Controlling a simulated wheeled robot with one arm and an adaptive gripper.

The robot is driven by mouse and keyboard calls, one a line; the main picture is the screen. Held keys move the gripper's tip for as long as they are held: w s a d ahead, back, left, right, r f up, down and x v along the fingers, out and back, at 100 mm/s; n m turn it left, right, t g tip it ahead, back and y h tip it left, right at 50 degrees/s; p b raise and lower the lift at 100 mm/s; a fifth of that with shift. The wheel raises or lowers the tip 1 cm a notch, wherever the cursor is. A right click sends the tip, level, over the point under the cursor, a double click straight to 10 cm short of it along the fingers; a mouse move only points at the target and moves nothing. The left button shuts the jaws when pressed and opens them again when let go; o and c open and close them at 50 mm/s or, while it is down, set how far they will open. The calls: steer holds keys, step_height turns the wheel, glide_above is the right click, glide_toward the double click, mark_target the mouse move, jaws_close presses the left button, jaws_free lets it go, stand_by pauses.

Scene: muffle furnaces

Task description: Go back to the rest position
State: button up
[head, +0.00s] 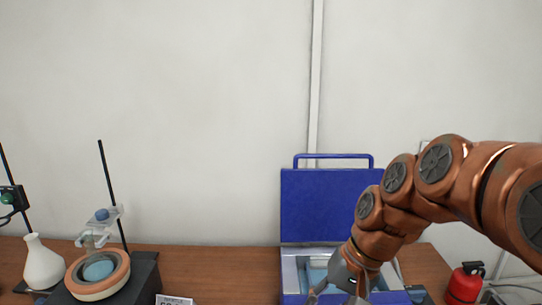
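My gripper (340,288) is at the bottom edge of the head view, in front of the open blue case (325,205). My copper-coloured arm reaches down to it from the right edge. The grey finger linkages look spread, but the fingertips are cut off by the frame, so I cannot tell whether it is open or shut, or whether it holds anything. The gripper and wrist hide part of the case's light grey interior.
A brown table (205,262) runs along a plain wall. At the left are a white flask (43,264), a round orange-rimmed heater (122,265) and thin black stand rods (108,180). A small label (176,300) is at the front; a red extinguisher (465,284) stands right.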

steer(key=s+d+f+n+h, duration=0.1)
steer(key=s+d+f, duration=0.3)
steer(key=s, duration=0.5)
steer(key=s+d+f+n+g+h, duration=0.1)
steer(key=s+d+f+h, duration=0.2)
steer(key=s, duration=0.6)
steer(key=shift+d+f+g+h, duration=0.3)
steer(key=shift+d+f, duration=0.55)
steer(key=shift+f, duration=0.05)
